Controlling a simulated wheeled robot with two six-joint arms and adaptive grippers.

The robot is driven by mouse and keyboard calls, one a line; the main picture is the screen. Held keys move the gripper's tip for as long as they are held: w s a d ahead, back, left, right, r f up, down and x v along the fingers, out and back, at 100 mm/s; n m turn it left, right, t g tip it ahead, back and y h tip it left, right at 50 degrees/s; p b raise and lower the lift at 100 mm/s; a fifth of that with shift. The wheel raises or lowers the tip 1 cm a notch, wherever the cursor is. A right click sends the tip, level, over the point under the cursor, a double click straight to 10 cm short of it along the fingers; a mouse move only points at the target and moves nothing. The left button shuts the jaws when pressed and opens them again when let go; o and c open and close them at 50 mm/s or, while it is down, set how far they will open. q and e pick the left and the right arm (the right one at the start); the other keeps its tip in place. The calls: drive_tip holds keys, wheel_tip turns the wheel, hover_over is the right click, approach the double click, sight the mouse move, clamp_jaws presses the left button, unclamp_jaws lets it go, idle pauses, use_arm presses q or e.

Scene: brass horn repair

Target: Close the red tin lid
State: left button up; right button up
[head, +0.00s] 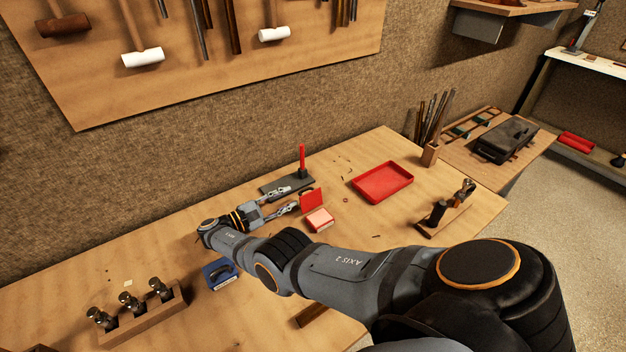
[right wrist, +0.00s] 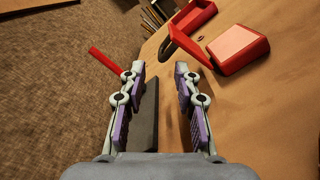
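The small red tin (head: 320,220) sits on the bench with its pale top side showing. Its red lid (head: 311,199) stands up, open, at the tin's back left edge. In the right wrist view the tin (right wrist: 238,48) is at the upper right, and the lid (right wrist: 192,46) shows just beyond the right fingertip. My right gripper (head: 289,199) is open and empty, just left of the lid. Its fingers are spread apart in the right wrist view (right wrist: 160,70); whether a finger touches the lid I cannot tell. My left gripper is not in view.
A dark plate with an upright red rod (head: 302,160) lies behind my gripper. A red tray (head: 383,182) lies to the right of the tin. Bare bench lies between tin and tray.

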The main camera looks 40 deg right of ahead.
drive_tip(key=shift+f, duration=0.1)
drive_tip(key=shift+s+d, duration=0.1)
drive_tip(key=shift+d, duration=0.2)
drive_tip(key=d+p, duration=0.1)
drive_tip(key=d, duration=0.2)
drive_tip(key=d+p, duration=0.1)
drive_tip(key=d, duration=0.2)
drive_tip(key=s+d+p, duration=0.1)
drive_tip(key=d, duration=0.2)
drive_tip(key=shift+d, duration=0.45)
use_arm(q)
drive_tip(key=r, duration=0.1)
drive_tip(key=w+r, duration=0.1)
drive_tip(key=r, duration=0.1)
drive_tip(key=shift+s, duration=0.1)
use_arm(e)
drive_tip(key=shift+c, duration=0.3)
clamp_jaws()
